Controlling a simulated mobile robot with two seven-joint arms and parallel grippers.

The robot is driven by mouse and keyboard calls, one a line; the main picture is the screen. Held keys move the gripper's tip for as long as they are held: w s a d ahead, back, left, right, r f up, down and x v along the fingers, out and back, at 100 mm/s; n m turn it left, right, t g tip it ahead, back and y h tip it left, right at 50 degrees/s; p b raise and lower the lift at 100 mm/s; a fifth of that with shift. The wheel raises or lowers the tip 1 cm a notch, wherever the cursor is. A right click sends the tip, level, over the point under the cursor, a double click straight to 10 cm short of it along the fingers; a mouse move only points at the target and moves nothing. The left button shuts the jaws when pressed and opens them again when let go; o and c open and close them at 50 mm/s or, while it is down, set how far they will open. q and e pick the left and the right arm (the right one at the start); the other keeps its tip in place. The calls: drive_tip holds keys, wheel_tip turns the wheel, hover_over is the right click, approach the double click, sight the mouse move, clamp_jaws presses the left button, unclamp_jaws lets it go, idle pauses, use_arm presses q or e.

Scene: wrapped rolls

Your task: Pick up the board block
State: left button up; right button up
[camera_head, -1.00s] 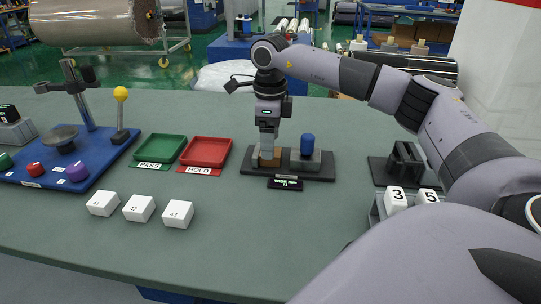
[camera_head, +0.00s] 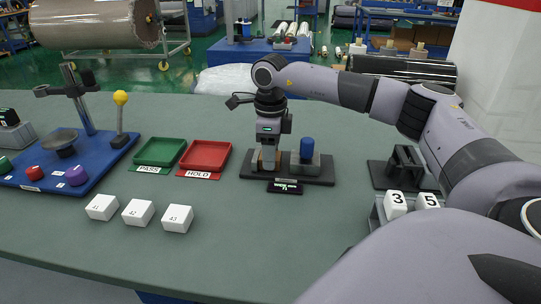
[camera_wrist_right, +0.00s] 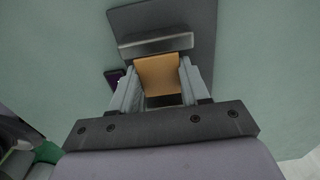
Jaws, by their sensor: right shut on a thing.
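The board block is a tan-brown block (camera_wrist_right: 160,76) held between the two fingers of my right gripper (camera_wrist_right: 158,88) in the right wrist view. In the head view my right gripper (camera_head: 266,160) points down at the left end of a dark base plate (camera_head: 300,177). The block (camera_head: 258,160) shows only in part there, mostly behind the fingers. I cannot tell whether it is clear of the plate. My left gripper is not in view.
A grey block with a blue cylinder (camera_head: 307,149) stands on the plate's right part. A small dark display (camera_head: 285,187) is in front. Green (camera_head: 162,152) and red trays (camera_head: 206,156) lie left. White numbered blocks (camera_head: 138,211) are nearer. A dark stand (camera_head: 403,168) is right.

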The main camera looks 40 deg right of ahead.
wheel_tip(320, 180, up, 20)
drive_tip(key=p, duration=0.3)
